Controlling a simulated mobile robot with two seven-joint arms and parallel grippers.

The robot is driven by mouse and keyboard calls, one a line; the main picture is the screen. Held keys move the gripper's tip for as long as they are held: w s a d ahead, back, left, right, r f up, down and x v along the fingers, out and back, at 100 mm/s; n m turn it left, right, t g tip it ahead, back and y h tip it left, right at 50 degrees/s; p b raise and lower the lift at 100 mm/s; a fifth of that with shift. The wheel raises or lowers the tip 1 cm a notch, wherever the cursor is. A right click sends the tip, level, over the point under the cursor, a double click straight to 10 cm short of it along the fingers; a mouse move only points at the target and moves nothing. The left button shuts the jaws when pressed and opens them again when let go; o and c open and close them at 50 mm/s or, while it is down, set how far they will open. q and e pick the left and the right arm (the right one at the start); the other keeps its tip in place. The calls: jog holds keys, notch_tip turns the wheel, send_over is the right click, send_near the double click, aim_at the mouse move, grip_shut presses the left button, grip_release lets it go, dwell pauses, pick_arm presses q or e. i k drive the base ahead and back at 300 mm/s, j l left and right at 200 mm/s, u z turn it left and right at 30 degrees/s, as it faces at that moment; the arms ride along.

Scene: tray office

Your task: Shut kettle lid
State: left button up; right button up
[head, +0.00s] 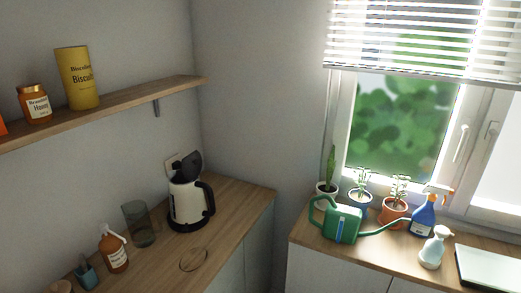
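The kettle (185,203) is white with a black base and a black handle on its right side. It stands upright on the wooden counter in the corner, left of the middle in the head view. Its black lid (188,162) is tilted up and open above the body. Neither of my grippers is in the head view, so nothing of mine is seen near the kettle.
A dark glass jar (139,224) and an amber bottle (114,250) stand left of the kettle. A round disc (193,259) lies on the counter in front. A shelf (150,92) hangs above. A green watering can (342,222) stands on the right counter.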

aim_at(191, 165)
jog(key=i+l, duration=0.4)
jog(key=i+l+u, duration=0.45)
jog(key=l, duration=0.15)
jog(key=l+u, duration=0.2)
jog(key=i+l, duration=0.05)
jog(key=l, duration=0.05)
